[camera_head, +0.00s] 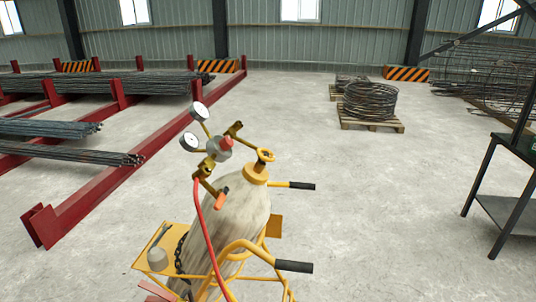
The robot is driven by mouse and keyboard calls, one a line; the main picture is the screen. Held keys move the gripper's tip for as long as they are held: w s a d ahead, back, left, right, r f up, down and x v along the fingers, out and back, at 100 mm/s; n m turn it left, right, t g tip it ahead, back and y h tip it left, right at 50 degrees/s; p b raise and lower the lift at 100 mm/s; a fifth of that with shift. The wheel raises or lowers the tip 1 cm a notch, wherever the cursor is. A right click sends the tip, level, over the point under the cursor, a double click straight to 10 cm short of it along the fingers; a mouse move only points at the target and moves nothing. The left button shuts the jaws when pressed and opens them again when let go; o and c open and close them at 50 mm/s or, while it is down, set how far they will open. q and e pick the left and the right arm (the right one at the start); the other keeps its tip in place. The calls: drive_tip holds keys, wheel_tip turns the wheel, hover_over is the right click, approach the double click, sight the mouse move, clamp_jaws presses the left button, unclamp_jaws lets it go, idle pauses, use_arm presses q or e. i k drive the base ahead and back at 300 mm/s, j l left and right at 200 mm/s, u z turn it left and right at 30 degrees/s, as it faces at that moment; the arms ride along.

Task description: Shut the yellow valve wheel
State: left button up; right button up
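The yellow valve wheel (265,155) sits on top of the neck of a pale gas cylinder (244,212). The cylinder stands tilted in a yellow cart (243,247) at the lower middle of the head view. A regulator (219,149) with two round gauges and a red knob is fixed beside the wheel, on its left. A red hose (205,235) runs down from the regulator along the cylinder. Neither of my grippers shows in the head view, and nothing touches the wheel. The wheel's turning position cannot be told.
Two black-gripped cart handles (293,266) stick out to the right of the cylinder. Red racks (95,205) with rebar bundles stand at the left. Wire coils (369,101) lie on pallets behind. A dark table (510,205) stands at the right. Concrete floor between is clear.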

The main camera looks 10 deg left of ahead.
sight(264, 156)
drive_tip(key=i+l+u, duration=0.1)
drive_tip(key=l, duration=0.25)
drive_tip(key=i+l+u, duration=0.1)
drive_tip(key=i+l, duration=0.3)
drive_tip(key=l, duration=0.3)
drive_tip(key=i+l+u, duration=0.15)
drive_tip(key=l, duration=0.2)
drive_tip(key=i+l+u, duration=0.1)
drive_tip(key=l, duration=0.3)
drive_tip(key=i+l+u, duration=0.1)
drive_tip(key=l, duration=0.3)
drive_tip(key=i+l, duration=0.15)
drive_tip(key=l, duration=0.25)
drive_tip(key=i+u, duration=0.2)
drive_tip(key=i, duration=0.2)
